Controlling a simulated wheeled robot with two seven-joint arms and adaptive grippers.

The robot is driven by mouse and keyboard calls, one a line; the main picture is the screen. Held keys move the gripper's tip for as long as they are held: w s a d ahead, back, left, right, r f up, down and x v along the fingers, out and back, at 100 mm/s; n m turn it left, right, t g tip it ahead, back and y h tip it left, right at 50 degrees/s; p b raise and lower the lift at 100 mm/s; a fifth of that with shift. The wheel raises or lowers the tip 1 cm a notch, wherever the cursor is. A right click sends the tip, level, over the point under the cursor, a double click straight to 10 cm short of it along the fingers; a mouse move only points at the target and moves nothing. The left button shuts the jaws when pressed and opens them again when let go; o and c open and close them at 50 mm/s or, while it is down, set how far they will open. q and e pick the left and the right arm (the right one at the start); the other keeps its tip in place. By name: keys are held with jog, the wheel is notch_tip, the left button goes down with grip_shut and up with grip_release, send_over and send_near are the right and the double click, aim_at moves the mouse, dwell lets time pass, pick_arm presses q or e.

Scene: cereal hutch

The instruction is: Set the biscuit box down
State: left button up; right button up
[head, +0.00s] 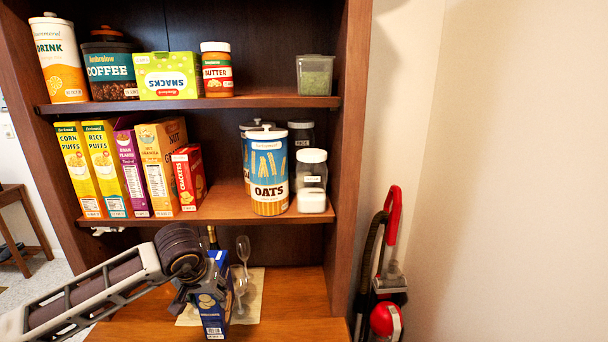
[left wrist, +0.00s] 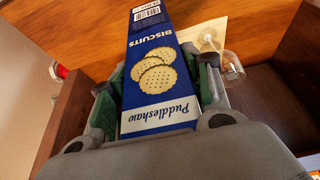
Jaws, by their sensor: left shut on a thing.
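The biscuit box (head: 214,318) is a tall blue box with pictures of biscuits. In the head view it is upright at the hutch's wooden counter (head: 285,287), low in the picture. My left gripper (head: 196,285) is shut on it from the left side. In the left wrist view the biscuit box (left wrist: 152,70) sits between both fingers, its printed front showing. I cannot tell whether its bottom touches the counter. My right gripper is in neither view.
A pale mat (head: 250,297) with glasses (head: 243,250) lies behind and right of the box. A bottle neck (head: 212,237) shows behind it. Above, a shelf (head: 240,211) holds cereal boxes and an oats canister (head: 269,172). The counter's right part is bare.

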aim_at(222, 322)
pick_arm(q)
jog(key=shift+m, duration=0.3)
jog(key=f, duration=0.3)
jog(key=d+f, duration=0.1)
jog(key=f, duration=0.6)
jog(key=shift+s+d, duration=0.15)
jog(key=shift+d, duration=0.2)
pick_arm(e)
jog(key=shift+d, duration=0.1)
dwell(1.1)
